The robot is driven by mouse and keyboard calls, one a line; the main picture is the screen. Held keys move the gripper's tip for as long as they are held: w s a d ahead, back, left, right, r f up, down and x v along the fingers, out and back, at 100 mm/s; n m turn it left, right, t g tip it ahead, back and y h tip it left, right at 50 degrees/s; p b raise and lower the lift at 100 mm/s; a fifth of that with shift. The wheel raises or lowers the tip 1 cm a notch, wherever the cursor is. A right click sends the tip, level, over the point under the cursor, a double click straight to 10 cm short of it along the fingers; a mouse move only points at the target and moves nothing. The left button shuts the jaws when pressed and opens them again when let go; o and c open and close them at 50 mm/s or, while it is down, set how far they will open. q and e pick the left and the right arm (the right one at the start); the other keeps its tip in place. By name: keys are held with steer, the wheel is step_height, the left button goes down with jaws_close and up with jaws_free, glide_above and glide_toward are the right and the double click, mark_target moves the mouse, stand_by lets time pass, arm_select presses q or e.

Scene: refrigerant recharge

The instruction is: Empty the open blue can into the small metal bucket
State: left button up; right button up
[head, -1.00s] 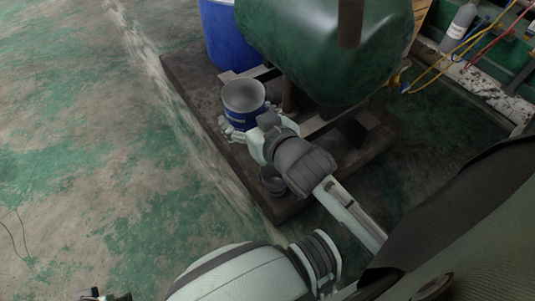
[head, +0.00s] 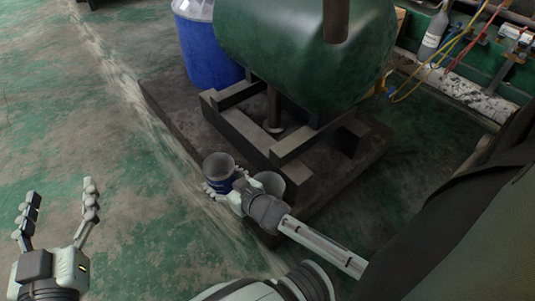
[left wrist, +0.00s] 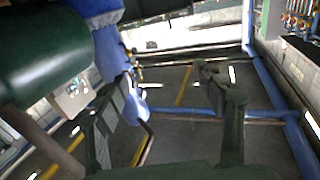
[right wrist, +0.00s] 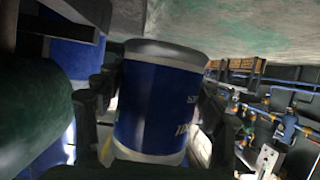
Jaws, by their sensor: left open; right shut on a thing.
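The open blue can (head: 220,168), with a grey rim, is in my right gripper (head: 226,187), near the left front edge of the dark platform. The can (right wrist: 160,105) also fills the middle of the right wrist view, between the fingers. I see no contents pouring out. The small metal bucket (head: 297,173) stands just right of the can, partly hidden behind my right gripper and wrist. The can is beside the bucket, not over it. My left gripper (head: 57,213) is open and empty at the lower left, over the floor. The left wrist view shows its fingers (left wrist: 165,105) apart.
A green tank (head: 300,50) on dark supports stands behind the bucket, close to my right arm. A large blue drum (head: 208,52) stands at the back left. The dark platform (head: 165,115) has bare room at its left. Hoses and a grey bottle (head: 432,35) are at the back right.

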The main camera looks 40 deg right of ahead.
arm_select(q)
steer(key=s+d+r+t+h+b, duration=0.1)
steer(key=s+r+t+b, duration=0.1)
steer(key=r, duration=0.5)
steer(key=s+r+t+h+b, duration=0.2)
steer(key=s+r+t, duration=0.3)
steer(key=r, duration=0.3)
steer(key=shift+s+d+r, duration=0.25)
steer(key=shift+d, duration=0.1)
arm_select(e)
step_height(320, 180, down, 17)
steer(key=s+n+y, duration=0.1)
steer(key=s+y, duration=0.1)
steer(key=shift+s+n+g, duration=0.15)
steer(key=shift+n+g, duration=0.15)
steer(key=shift+n, duration=0.1)
steer(key=shift+r, duration=0.1)
